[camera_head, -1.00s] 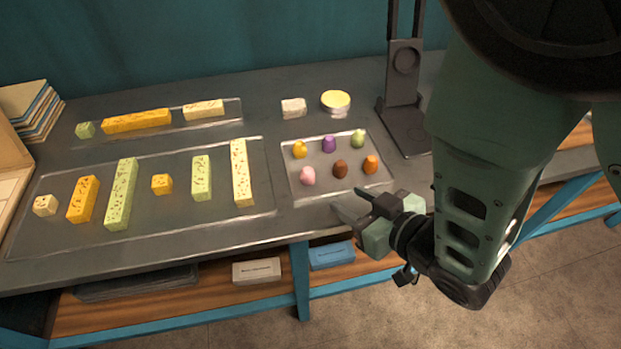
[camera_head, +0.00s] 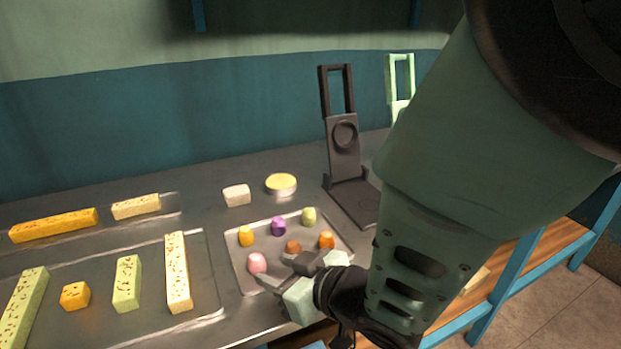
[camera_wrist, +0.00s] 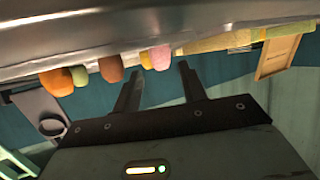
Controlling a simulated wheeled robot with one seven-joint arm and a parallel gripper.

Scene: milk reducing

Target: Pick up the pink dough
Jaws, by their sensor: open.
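The pink dough (camera_head: 257,263) is a small rounded lump at the front left corner of a shallow metal tray (camera_head: 236,278). In the wrist view, which looks upside down, the pink dough (camera_wrist: 160,57) appears just beyond the fingertips, roughly in line with the gap between them. My gripper (camera_head: 275,273) is open and empty, low over the front edge of the tray, to the right of the pink dough. Its two dark fingers also show apart in the wrist view (camera_wrist: 161,75). I cannot tell whether a finger touches the dough.
Orange, purple, green and brown lumps share the tray; the brown one (camera_head: 293,247) is close to my gripper. Left is a tray with long speckled bars (camera_head: 178,275). Behind stand a white block (camera_head: 236,195), a yellow-topped round tin (camera_head: 281,184) and a dark stand (camera_head: 343,150).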

